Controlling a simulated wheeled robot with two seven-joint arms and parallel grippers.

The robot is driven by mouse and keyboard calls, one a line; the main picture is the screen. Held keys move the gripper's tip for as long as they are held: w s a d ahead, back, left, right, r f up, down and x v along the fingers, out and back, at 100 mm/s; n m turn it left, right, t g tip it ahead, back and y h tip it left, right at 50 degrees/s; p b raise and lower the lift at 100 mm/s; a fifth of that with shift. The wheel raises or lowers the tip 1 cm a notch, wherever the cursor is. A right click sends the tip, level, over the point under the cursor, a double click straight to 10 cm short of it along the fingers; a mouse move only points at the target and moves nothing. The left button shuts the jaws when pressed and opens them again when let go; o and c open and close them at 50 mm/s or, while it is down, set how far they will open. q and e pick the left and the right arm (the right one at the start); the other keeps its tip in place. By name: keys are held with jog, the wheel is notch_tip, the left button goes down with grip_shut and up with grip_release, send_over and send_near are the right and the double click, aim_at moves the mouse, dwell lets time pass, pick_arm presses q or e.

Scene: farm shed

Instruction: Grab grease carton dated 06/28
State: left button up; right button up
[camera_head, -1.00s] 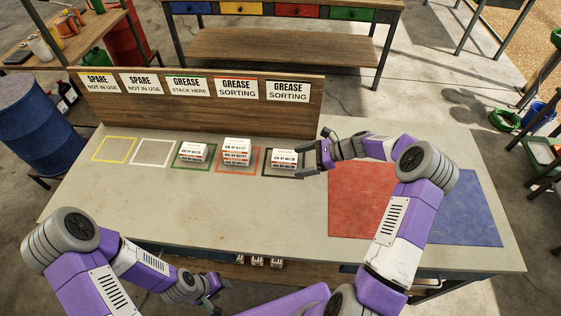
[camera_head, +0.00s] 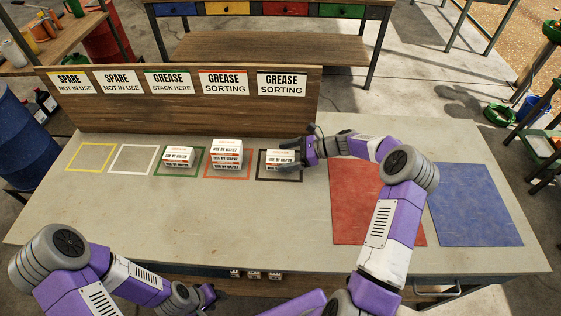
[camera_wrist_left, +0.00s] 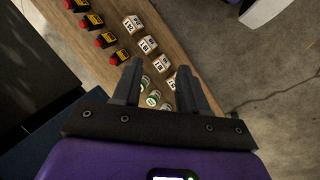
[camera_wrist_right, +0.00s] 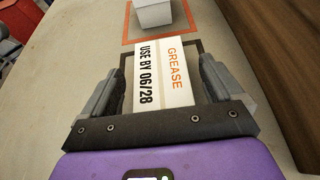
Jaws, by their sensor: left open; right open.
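A white grease carton labelled "USE BY 06/28" (camera_wrist_right: 160,75) lies between the open fingers of my right gripper (camera_wrist_right: 158,88). In the head view this carton (camera_head: 280,158) is in the black square under a "GREASE SORTING" sign, with my right gripper (camera_head: 296,158) at its right side. A second carton stack (camera_head: 227,154) sits in the orange square. A third, lower stack (camera_head: 178,157) sits in the green square under "GREASE STACK HERE". My left gripper (camera_head: 205,297) is low at the table's front edge; in the left wrist view it is open and empty (camera_wrist_left: 165,85).
The yellow square (camera_head: 92,157) and white square (camera_head: 133,159) are empty. A red mat (camera_head: 365,205) and a blue mat (camera_head: 475,205) lie clear on the right. A wooden sign board (camera_head: 190,115) stands behind the cartons. Small items (camera_wrist_left: 145,45) lie on a shelf below.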

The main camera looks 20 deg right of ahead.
jog(key=shift+x, duration=1.25)
jog(key=shift+d, duration=0.1)
jog(key=c, duration=1.1)
